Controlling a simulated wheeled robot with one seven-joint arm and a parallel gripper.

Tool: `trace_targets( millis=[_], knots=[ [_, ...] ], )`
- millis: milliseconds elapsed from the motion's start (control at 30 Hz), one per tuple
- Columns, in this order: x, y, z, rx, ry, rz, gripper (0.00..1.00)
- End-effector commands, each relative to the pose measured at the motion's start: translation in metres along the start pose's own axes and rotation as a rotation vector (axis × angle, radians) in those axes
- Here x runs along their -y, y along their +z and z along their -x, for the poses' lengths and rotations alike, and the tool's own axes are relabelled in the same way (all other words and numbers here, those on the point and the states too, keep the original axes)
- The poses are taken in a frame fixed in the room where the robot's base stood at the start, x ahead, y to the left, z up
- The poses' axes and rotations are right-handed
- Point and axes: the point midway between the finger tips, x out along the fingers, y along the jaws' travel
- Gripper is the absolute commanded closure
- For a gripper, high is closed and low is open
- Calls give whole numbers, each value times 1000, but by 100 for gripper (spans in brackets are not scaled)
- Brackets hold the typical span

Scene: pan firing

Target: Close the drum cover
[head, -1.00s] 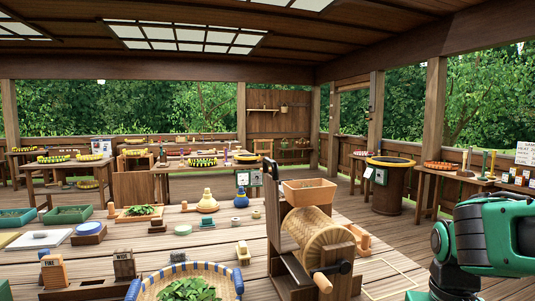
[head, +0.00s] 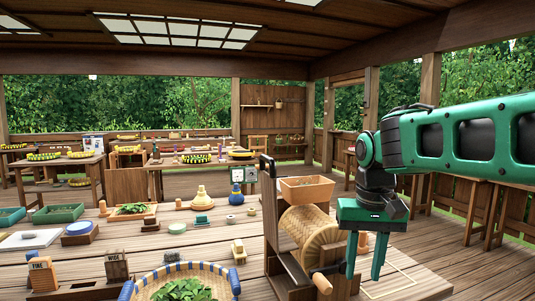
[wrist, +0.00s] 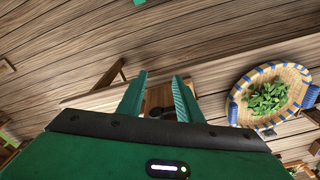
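The woven drum (head: 312,236) sits in a wooden stand at the lower middle of the head view, with a crank handle (head: 322,283) at its near side. A tan box-shaped hopper (head: 307,189) is above it. A tall wooden panel with a dark top (head: 267,195) stands upright at the drum's left; I cannot tell whether it is the cover. My gripper (head: 361,279) is open and empty, fingers pointing down, just right of the stand. In the wrist view my gripper (wrist: 160,75) shows parted fingers, with part of the wooden stand behind them.
A blue-rimmed basket of green leaves (head: 183,290) stands at the near left; it also shows in the wrist view (wrist: 268,97). Labelled wooden blocks (head: 42,273) and small pots stand on the tabletop to the left. Other tables (head: 200,168) stand farther back.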

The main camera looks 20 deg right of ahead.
Motion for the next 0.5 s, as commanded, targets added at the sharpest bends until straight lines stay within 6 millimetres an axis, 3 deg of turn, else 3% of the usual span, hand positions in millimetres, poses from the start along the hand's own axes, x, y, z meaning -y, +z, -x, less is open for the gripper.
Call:
trace_targets(
  millis=[33,100,300,500],
  knots=[
    [23,-22,20,-11,-4,31,68],
    [56,-43,47,-22,-12,77,68],
    [141,-89,121,-59,-46,213,68],
    [195,-118,185,-115,-91,315,68]
  ],
)
